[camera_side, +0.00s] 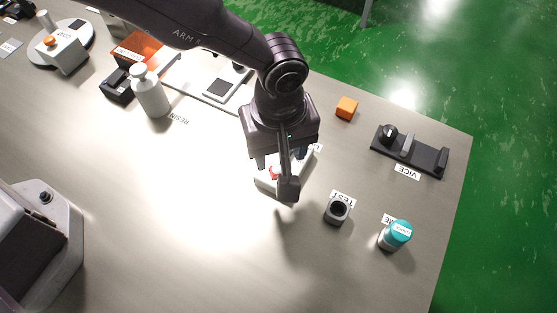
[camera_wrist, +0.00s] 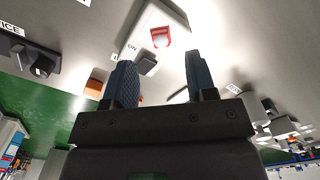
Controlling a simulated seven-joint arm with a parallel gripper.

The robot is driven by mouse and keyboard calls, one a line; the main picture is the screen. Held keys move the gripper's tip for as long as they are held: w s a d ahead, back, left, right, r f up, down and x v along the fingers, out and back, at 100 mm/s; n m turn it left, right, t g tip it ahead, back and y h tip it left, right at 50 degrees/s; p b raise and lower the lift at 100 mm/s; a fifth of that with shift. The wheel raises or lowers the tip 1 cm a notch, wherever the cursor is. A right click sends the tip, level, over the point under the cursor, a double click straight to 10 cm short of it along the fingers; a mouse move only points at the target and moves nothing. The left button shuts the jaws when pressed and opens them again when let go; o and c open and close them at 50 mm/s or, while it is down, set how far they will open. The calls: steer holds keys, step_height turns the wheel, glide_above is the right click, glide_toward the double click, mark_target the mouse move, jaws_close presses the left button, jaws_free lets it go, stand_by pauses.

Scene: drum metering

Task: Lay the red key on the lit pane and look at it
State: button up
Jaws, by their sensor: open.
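A small red part (camera_side: 274,171) sits on a white box (camera_side: 265,183) below my gripper (camera_side: 281,160). The wrist view shows it as a red piece (camera_wrist: 160,37) on the pale face of the box (camera_wrist: 163,16), beyond the fingertips. I cannot tell whether it is the red key or a switch of the box. My gripper (camera_wrist: 162,75) is open, with nothing between its two blue-grey fingers. It stays apart from the red part. My gripper hides much of the box in the side view. I cannot make out a lit pane for certain.
An orange block (camera_side: 346,108), a black vice (camera_side: 410,150), a grey test socket (camera_side: 337,210) and a teal-capped jar (camera_side: 397,234) stand to the right. The front middle of the table is clear.

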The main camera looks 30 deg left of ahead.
step_height(320, 180, up, 6)
steer(key=shift+r, duration=0.15)
steer(key=a+r+m+t+h, duration=0.15)
steer(key=a+r+m, duration=0.25)
steer(key=a+r, duration=1.3)
steer(key=s+a+r+m+t+y, duration=0.1)
steer(key=s+a+m+t, duration=0.3)
steer(key=s+a, duration=1)
steer(key=shift+a+r+m, duration=0.5)
steer(key=shift+a+r, duration=0.25)
steer(key=shift+a, duration=0.5)
